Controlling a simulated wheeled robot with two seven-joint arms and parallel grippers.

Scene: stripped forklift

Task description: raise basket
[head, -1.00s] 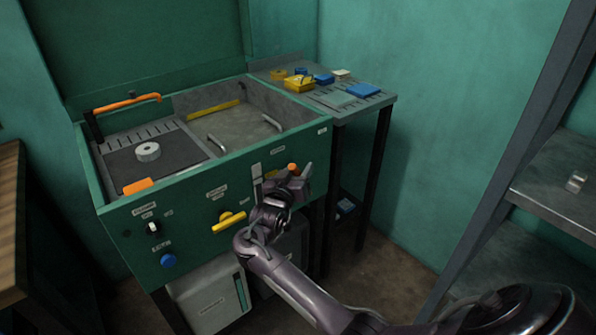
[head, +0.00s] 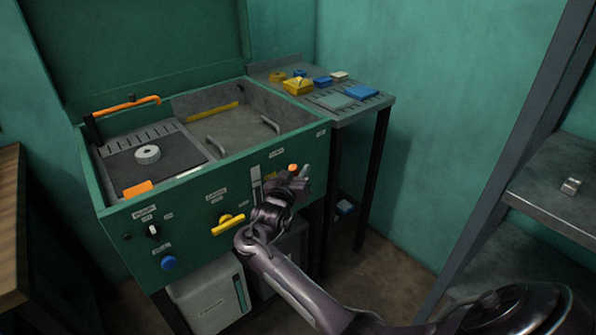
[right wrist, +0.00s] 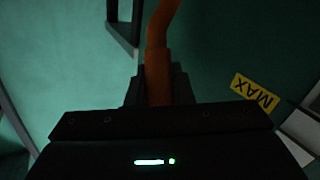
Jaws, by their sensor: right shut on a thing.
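The green machine (head: 205,205) stands at left with its lid up. In its right basin, two pale curved handles (head: 216,146) rise above a flat greyish surface (head: 242,130), which seems to be the basket sitting down inside the walls. My right gripper (head: 294,180) is at the right part of the machine's front panel, shut on an orange lever (head: 292,167). In the right wrist view the orange lever (right wrist: 158,70) runs up from between the fingers, with a yellow MAX label (right wrist: 254,92) to its right. The slot behind the gripper is partly hidden. My left gripper is out of view.
A side table (head: 335,112) with small yellow and blue parts adjoins the machine. A metal shelf (head: 555,190) stands at right. Floor between is clear.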

